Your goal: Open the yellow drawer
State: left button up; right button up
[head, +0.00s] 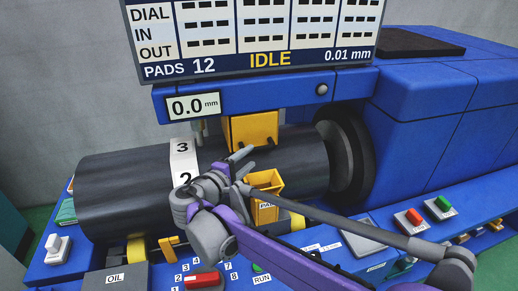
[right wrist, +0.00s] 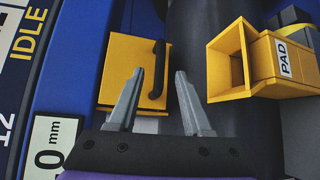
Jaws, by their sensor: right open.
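The yellow drawer (head: 254,129) is a closed-looking yellow box under the blue housing, above the dark cylinder. In the right wrist view the yellow drawer (right wrist: 120,72) has a black bar handle (right wrist: 157,70) on its face. My right gripper (head: 245,168) is in front of the cylinder near the drawer. In the right wrist view my right gripper (right wrist: 160,74) is open, and the handle appears between its two grey fingertips. I cannot tell how much depth separates them, and no grip shows. My left gripper is not in view.
An open yellow bin labelled PAD (right wrist: 230,65) stands close beside the fingers; the PAD bin (head: 265,195) is below the drawer in the head view. The large dark cylinder (head: 120,190) lies across the blue machine. A display (head: 255,45) hangs above; buttons line the front.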

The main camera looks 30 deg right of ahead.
aim_at(258, 150)
jog(key=x, duration=0.7)
jog(key=shift+w+d, duration=0.15)
grip_shut()
dwell(1.2)
